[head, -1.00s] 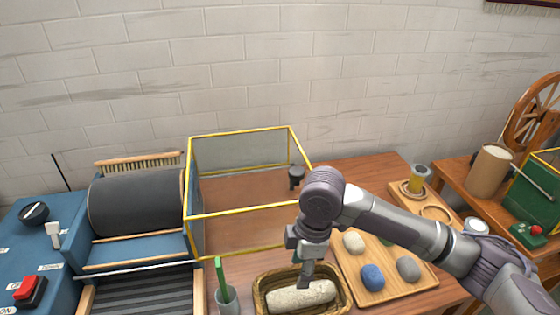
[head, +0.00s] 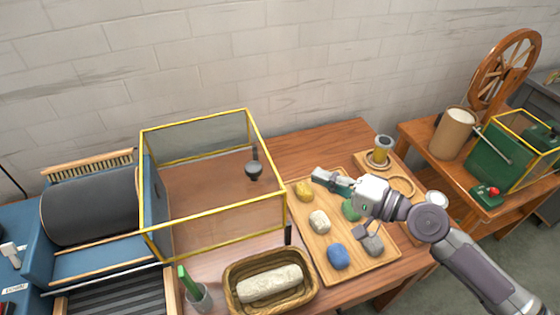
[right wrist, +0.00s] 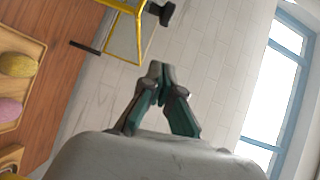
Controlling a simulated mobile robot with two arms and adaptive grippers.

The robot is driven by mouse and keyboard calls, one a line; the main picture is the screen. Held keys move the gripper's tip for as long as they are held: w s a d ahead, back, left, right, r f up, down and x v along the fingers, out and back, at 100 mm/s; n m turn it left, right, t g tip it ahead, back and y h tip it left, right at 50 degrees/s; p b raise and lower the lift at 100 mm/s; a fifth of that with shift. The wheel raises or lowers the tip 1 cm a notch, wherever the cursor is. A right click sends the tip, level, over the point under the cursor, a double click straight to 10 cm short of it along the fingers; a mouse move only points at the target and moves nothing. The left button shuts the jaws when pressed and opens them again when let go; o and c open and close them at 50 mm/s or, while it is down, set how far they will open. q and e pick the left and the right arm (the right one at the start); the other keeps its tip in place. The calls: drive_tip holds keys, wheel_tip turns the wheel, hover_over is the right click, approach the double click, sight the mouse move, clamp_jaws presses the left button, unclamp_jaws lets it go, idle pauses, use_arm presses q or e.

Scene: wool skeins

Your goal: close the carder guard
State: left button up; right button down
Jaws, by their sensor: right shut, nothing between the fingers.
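The carder guard (head: 215,205) is a clear box with a yellow frame. It stands open over the table, to the right of the carder's dark drum (head: 90,205). A dark knob (head: 254,171) sits on it, and a dark post shows at its front right corner. In the right wrist view, part of the guard (right wrist: 125,36) and the knob (right wrist: 165,13) show at the top. My right gripper (head: 318,174) is shut and empty. It is above the wooden tray, right of the guard and apart from it, with its fingers pointing left. My left gripper is out of view.
A wooden tray (head: 335,271) with several coloured wool balls lies under my right gripper. A basket (head: 232,300) with a pale wool roll and a cup with a green tool (head: 197,296) stand in front of the guard. A spinning wheel (head: 505,70) stands at the right.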

sight(276, 181)
drive_tip(key=p+x, duration=0.1)
drive_tip(key=x, duration=0.2)
drive_tip(key=s+p+x, duration=0.1)
drive_tip(key=p+x, duration=0.1)
drive_tip(key=x, duration=0.1)
drive_tip(key=a+p+x, duration=0.1)
drive_tip(key=x, duration=0.2)
drive_tip(key=shift+s+a+r+p, duration=0.1)
drive_tip(key=shift+a+p, duration=0.1)
drive_tip(key=shift+p, duration=0.15)
drive_tip(key=shift+s+a, duration=0.2)
drive_tip(key=shift+a, duration=0.3)
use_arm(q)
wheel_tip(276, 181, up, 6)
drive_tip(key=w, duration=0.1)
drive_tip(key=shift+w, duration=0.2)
use_arm(e)
drive_tip(key=shift+a+f, duration=0.15)
drive_tip(key=shift+f, duration=0.15)
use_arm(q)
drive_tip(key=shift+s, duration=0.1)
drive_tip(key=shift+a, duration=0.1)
